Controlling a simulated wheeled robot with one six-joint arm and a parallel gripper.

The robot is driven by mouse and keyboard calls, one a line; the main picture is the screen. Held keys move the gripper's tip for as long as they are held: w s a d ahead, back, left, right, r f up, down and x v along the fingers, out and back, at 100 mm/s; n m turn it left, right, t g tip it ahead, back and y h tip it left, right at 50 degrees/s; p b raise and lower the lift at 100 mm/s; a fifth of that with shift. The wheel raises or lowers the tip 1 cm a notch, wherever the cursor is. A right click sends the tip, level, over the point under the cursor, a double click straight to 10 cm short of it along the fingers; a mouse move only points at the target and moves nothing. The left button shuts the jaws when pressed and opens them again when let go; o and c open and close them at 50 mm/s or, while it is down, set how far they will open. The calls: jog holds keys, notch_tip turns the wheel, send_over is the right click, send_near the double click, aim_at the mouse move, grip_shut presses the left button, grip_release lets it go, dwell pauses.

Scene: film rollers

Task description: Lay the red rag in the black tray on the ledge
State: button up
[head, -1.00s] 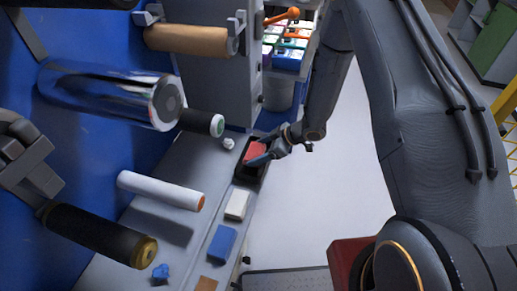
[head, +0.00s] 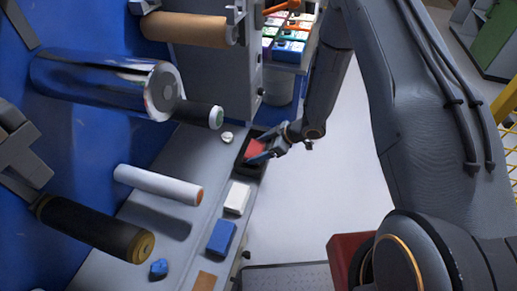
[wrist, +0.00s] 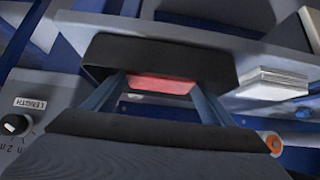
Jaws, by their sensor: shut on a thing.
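The red rag (head: 254,149) is between the fingers of my gripper (head: 259,154), at the black tray (head: 248,172) on the grey ledge. In the head view the rag shows inside the tray's outline, with the fingers over its near side. In the wrist view the rag (wrist: 160,84) is a red strip between the two blue-grey fingers, in front of the tray's dark wall (wrist: 160,54). My gripper is shut on the rag. Whether the rag touches the tray floor cannot be told.
A white block (head: 237,198), a blue block (head: 221,237) and a brown piece (head: 204,281) lie along the ledge before the tray. A small white thing (head: 227,137) lies beside it. Rollers, including a white one (head: 158,184), stick out at left. Open floor (head: 330,200) lies right.

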jog(key=shift+f, duration=0.3)
jog(key=o, duration=1.2)
jog(key=b+v, duration=0.1)
jog(key=v, duration=0.6)
jog(key=shift+d+r, duration=0.25)
jog(key=shift+d, duration=0.1)
jog(key=d+r+m+t+h, duration=0.2)
jog(key=d+r+m+h, duration=0.55)
jog(key=d+r, duration=0.5)
jog(key=s+a+r+m+g, duration=0.1)
jog(key=s+r+m+g, duration=0.1)
jog(key=s, duration=0.8)
jog(key=s+a+r+m+g, duration=0.1)
jog(key=s+r+m+g, duration=0.1)
jog(key=s+r+m, duration=0.2)
jog(key=s+r+h, duration=0.1)
jog(key=s+r, duration=0.2)
jog(key=s, duration=0.3)
jog(key=shift+s+r+g, duration=0.15)
jog(key=shift+s+g, duration=0.15)
